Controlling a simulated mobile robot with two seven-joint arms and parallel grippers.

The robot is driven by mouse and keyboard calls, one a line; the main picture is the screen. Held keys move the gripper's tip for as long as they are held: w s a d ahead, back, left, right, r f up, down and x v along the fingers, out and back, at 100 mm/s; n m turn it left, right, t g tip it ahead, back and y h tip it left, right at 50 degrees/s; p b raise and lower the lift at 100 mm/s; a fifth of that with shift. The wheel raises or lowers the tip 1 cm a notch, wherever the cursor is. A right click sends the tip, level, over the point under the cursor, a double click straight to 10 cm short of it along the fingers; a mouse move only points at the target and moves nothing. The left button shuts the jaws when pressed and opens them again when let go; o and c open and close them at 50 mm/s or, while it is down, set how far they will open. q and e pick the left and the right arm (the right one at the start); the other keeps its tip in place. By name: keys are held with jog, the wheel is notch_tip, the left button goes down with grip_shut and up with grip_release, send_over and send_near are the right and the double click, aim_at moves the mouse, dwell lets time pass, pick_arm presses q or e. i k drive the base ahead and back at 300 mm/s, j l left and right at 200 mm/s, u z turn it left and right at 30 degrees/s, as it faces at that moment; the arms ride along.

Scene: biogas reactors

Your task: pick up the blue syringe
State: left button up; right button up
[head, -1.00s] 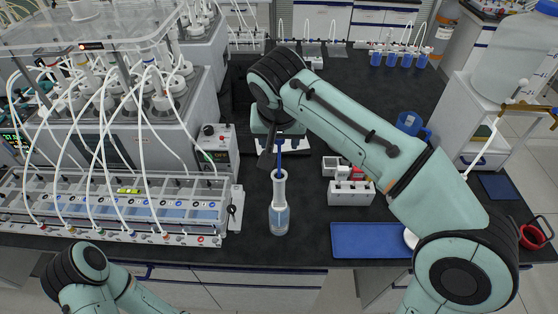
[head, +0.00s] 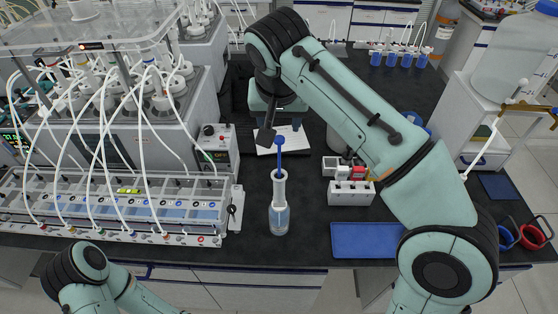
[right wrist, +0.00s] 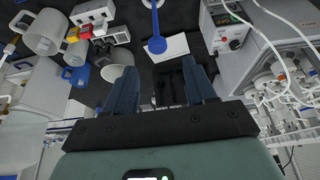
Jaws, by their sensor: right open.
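My right gripper (head: 281,130) is open and empty, behind and above the syringe top in the head view. It also shows in the right wrist view (right wrist: 163,68) with its two fingers spread. Part of my left arm shows at the lower left, but its gripper is out of view.
A small white rack with red and white pieces (head: 350,193) and a blue tray (head: 368,240) stand to the right. A white paper (head: 290,140) lies behind. The bench around the bottle is clear.

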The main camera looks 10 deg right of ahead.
aim_at(279, 185)
jog(key=k, duration=1)
